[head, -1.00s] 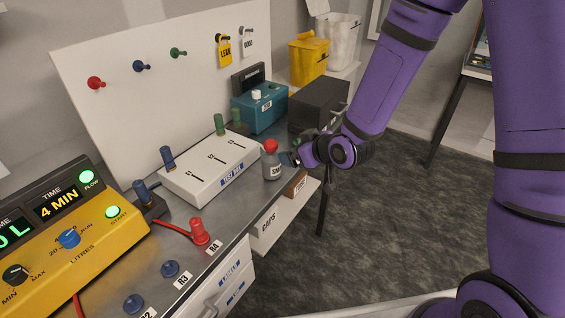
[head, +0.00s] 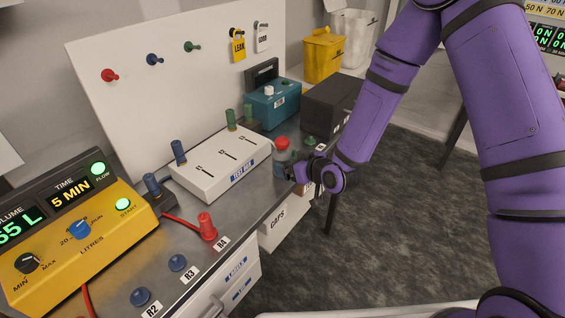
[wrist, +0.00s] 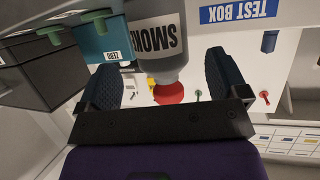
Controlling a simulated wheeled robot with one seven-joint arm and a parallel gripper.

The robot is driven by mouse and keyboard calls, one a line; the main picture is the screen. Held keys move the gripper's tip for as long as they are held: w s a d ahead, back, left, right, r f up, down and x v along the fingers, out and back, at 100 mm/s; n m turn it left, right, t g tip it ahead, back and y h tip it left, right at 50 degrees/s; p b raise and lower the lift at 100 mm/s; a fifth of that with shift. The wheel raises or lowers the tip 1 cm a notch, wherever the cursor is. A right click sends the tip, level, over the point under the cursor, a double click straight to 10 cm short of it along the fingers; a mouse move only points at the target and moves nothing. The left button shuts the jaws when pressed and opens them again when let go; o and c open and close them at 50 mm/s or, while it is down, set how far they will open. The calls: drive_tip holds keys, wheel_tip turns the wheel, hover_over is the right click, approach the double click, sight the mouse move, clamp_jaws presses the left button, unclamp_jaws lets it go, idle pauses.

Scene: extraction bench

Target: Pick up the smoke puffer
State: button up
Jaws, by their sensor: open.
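The smoke puffer (head: 281,157) is a grey bottle with a red cap and a white label. It stands upright on the metal bench just right of the white test box. In the wrist view the smoke puffer (wrist: 158,38) appears upside down, its label reading SMOKE, between the two dark fingers. My gripper (head: 292,171) is at the bottle's right side in the head view. In the wrist view my gripper (wrist: 160,68) is open, with a finger on either side of the bottle and gaps visible beside its neck. Whether either finger touches the body is unclear.
The white test box (head: 220,164) is close on the left. A teal box (head: 272,108) and a dark box (head: 328,103) stand behind. A yellow console (head: 85,240) and a red plug (head: 207,227) are nearer. The bench's front edge lies beside my gripper.

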sight(282, 159)
drive_tip(key=shift+x, duration=2.6)
drive_tip(key=shift+s+f, duration=0.1)
drive_tip(key=c, duration=1.2)
